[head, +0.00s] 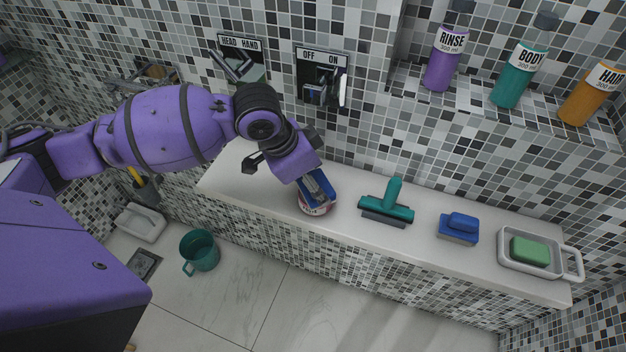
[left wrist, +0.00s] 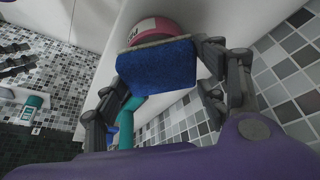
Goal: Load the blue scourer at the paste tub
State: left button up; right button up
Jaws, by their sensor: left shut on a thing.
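My left gripper (head: 312,180) is shut on the blue scourer (head: 320,187), just over the paste tub (head: 316,208) on the white ledge. In the left wrist view, the scourer (left wrist: 158,66) is a blue pad with a pale edge, held between the two dark fingers (left wrist: 165,85). The paste tub (left wrist: 155,28), pink with a white label, shows right behind the scourer, which hides part of it. I cannot tell whether the scourer touches the tub or its paste. My right gripper is in neither view.
Levers (head: 325,85) project from the wall behind. A teal mug (head: 200,250) stands below.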

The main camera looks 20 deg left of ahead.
pick_arm(q)
jog(key=shift+f, duration=0.1)
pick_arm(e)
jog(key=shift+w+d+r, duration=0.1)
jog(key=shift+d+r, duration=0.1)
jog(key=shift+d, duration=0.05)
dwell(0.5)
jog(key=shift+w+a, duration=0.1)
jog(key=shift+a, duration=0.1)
pick_arm(q)
jog(key=shift+s, duration=0.1)
dwell(0.3)
jog(key=shift+r+p, duration=0.8)
jog(key=shift+r, duration=0.3)
jog(key=shift+r+p, duration=0.85)
jog(key=shift+r, duration=0.55)
jog(key=shift+r+p, duration=0.5)
jog(key=shift+r, duration=0.65)
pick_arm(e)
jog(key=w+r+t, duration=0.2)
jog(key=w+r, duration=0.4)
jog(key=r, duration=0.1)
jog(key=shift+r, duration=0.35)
pick_arm(q)
jog(key=shift+f, duration=0.1)
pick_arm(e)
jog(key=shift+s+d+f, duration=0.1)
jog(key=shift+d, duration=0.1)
